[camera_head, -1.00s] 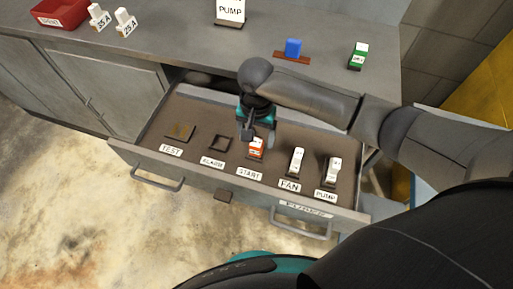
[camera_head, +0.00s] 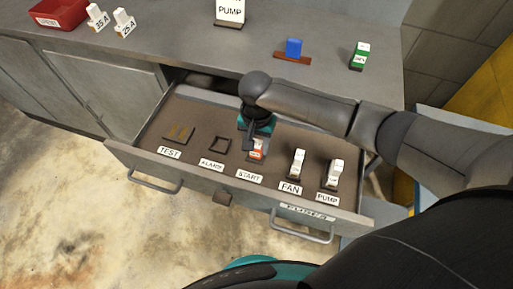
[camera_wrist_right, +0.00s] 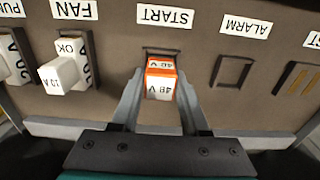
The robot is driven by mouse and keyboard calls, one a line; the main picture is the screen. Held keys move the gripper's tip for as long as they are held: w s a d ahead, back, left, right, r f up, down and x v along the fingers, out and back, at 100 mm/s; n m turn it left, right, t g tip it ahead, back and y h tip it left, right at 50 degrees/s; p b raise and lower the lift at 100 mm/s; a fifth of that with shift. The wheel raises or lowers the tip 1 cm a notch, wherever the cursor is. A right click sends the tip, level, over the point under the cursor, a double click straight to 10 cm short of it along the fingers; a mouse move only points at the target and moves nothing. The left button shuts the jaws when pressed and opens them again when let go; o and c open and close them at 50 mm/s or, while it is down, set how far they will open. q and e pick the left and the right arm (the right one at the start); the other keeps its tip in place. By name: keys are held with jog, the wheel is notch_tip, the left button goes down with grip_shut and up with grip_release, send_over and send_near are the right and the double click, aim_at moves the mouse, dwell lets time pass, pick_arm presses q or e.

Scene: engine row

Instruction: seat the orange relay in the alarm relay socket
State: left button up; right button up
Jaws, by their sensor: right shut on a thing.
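The orange relay (camera_wrist_right: 160,80), with a white face marked 48 V, stands at the START socket in the open drawer. It also shows in the head view (camera_head: 257,151), partly hidden by my gripper. My right gripper (camera_wrist_right: 160,105) is shut on the relay, one finger on each side. In the head view, my right gripper (camera_head: 254,143) reaches down over the START position. The ALARM socket (camera_head: 219,145) is an empty dark square frame just left of it; in the wrist view the ALARM socket (camera_wrist_right: 232,70) is to the right. My left gripper is not in view.
White fuses stand at FAN (camera_head: 297,162) and PUMP (camera_head: 334,173), close right of my gripper. The TEST socket (camera_head: 179,133) is empty.

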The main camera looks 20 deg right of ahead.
grip_shut()
